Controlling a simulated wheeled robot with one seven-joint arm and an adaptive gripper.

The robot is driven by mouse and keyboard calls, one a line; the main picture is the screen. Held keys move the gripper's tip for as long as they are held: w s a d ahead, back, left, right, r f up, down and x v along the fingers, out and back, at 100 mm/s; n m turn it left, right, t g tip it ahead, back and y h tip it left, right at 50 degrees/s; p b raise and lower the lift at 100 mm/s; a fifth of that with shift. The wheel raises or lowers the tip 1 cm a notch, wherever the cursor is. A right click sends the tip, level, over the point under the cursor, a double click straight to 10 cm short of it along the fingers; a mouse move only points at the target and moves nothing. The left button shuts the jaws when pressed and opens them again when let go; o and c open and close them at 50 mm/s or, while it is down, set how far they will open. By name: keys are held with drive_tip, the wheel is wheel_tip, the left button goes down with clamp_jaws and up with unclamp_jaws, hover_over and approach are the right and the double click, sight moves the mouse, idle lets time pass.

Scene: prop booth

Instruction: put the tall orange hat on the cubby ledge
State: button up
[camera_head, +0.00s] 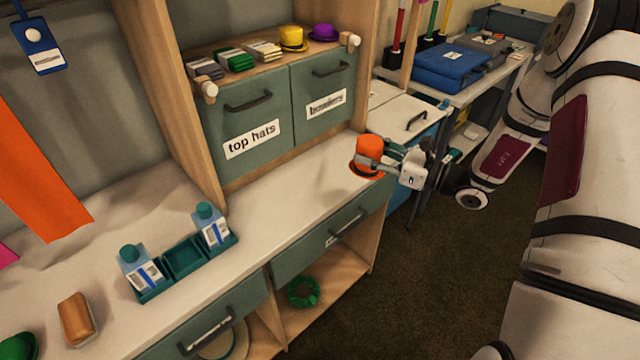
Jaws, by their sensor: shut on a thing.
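The tall orange hat (369,149) has a dark band and an orange brim. It is upright above the right end of the white counter; whether its brim touches the counter I cannot tell. My gripper (376,163) reaches in from the right and is shut on the hat, covering part of its right side. The wooden cubby ledge (273,67) runs above two green-grey cubby fronts, one labelled "top hats", up and to the left of my gripper. A yellow hat (292,39) and a purple hat (324,33) sit toward its right end, beside several small folded stacks.
Round white knobs (210,89) stand at the ledge's front ends. A wooden post (361,60) bounds the cubby on the right. A green tray (184,260) with two bottles stands on the counter (285,195). The counter between tray and hat is clear.

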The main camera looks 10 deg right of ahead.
drive_tip(key=shift+m+t+h, duration=0.4)
drive_tip(key=shift+t, duration=0.1)
drive_tip(key=w+d+f+b, duration=0.2)
drive_tip(key=w+b, duration=0.1)
drive_tip(key=b, duration=0.4)
drive_tip(key=shift+d+f, duration=0.25)
drive_tip(key=shift+f, duration=0.1)
wheel_tip(320, 180, down, 5)
drive_tip(key=w+d+b, duration=0.1)
drive_tip(key=b, duration=1.2)
drive_tip(key=shift+m+t+h, duration=0.3)
drive_tip(key=shift+t, duration=0.1)
drive_tip(key=w+a+b, duration=0.1)
drive_tip(key=w, duration=0.4)
drive_tip(key=w+a+f+b, duration=0.1)
drive_tip(key=w, duration=0.4)
drive_tip(key=w+a+b, duration=0.2)
drive_tip(key=w, duration=0.3)
drive_tip(key=shift+w+f, duration=0.15)
drive_tip(key=shift+f, duration=0.15)
wheel_tip(320, 180, down, 4)
drive_tip(key=shift+r+b, duration=0.2)
drive_tip(key=shift+b, duration=0.7)
drive_tip(key=o, duration=0.9)
